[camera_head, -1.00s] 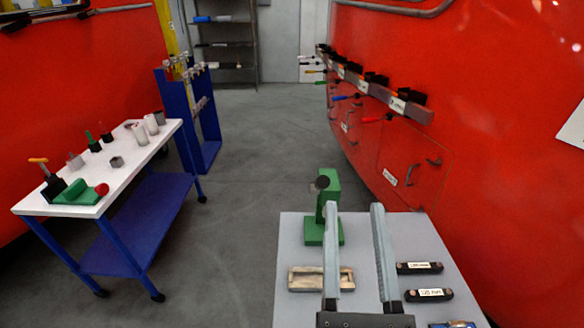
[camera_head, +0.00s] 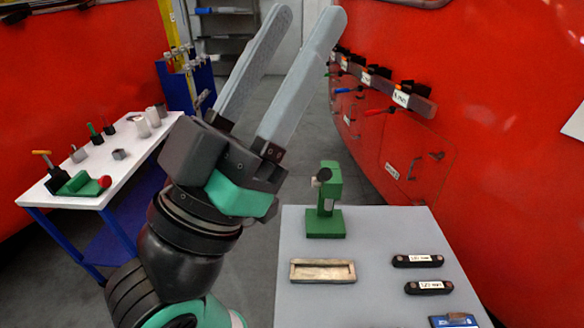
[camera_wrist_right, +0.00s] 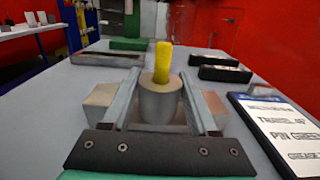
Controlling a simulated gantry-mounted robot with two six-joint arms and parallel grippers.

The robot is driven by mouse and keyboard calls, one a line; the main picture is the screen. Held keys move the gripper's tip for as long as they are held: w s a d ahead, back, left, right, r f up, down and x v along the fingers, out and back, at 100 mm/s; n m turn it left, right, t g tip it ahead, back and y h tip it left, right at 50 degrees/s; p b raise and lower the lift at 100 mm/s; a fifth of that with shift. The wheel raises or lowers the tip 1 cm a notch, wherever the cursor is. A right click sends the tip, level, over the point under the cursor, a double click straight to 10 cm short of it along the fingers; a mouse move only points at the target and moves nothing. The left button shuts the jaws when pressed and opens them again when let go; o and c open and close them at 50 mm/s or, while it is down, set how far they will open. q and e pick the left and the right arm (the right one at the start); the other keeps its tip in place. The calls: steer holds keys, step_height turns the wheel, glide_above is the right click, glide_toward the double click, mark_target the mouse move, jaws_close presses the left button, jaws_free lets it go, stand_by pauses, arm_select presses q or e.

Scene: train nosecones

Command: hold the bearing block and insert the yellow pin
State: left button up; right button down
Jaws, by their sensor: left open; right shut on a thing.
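My left gripper (camera_head: 290,25) is large in the head view, left of centre. Its two long grey fingers point up and to the right, apart and empty. In the right wrist view, my right gripper (camera_wrist_right: 160,80) is shut on the bearing block (camera_wrist_right: 158,103), its fingers on either side of the grey round middle. Metal side parts of the block show outside the fingers. The yellow pin (camera_wrist_right: 163,62) stands upright at the top of the round middle; how deep it sits is hidden. The right gripper and block are outside the head view.
The grey table (camera_head: 380,290) carries a green press (camera_head: 326,205), a shallow metal tray (camera_head: 322,262), two black labelled bars (camera_head: 418,261) and a blue-edged card (camera_wrist_right: 275,130). A white-topped cart (camera_head: 85,190) with small parts stands left. Red walls flank the aisle.

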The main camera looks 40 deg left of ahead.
steer(key=shift+c, duration=0.4)
jaws_free()
